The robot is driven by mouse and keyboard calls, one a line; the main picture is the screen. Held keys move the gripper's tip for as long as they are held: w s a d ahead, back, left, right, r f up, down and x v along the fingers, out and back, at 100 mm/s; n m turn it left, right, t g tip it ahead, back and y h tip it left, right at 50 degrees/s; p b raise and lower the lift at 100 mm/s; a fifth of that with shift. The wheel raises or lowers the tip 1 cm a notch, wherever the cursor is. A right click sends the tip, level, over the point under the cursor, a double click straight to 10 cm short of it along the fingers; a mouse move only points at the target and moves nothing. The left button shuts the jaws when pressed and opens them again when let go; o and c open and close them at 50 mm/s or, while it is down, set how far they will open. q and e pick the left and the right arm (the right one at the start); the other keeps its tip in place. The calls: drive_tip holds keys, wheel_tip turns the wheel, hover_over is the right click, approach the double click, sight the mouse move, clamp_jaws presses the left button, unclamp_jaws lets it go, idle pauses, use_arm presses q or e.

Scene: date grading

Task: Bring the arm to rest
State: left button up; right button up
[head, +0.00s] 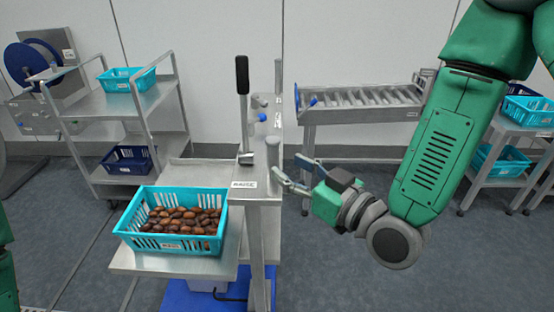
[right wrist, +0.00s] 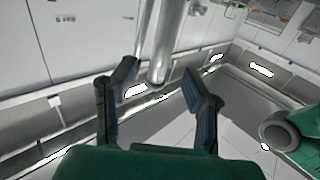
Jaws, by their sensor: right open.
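My right arm, green and grey, comes in from the upper right of the head view. My right gripper (head: 292,172) is open beside the right edge of the steel stand (head: 258,187), close to a short grey cylinder (head: 259,160) on it. In the right wrist view the two fingers (right wrist: 160,82) are spread. A shiny metal post (right wrist: 160,40) shows beyond and between them, and no object is gripped. Only green pieces of my left arm show at the left edge of the head view; its gripper is out of view.
A turquoise crate of brown dates (head: 179,242) sits on the stand's lower left shelf. A black-handled lever (head: 243,80) rises from the stand. A cart (head: 118,103) is at left, a roller conveyor (head: 360,97) behind. Open floor (head: 340,260) lies below my right arm.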

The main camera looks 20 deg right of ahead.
drive_tip(key=shift+s+d+f, duration=0.1)
drive_tip(key=shift+s+d, duration=0.8)
drive_tip(key=shift+s, duration=0.05)
drive_tip(key=shift+a, duration=0.1)
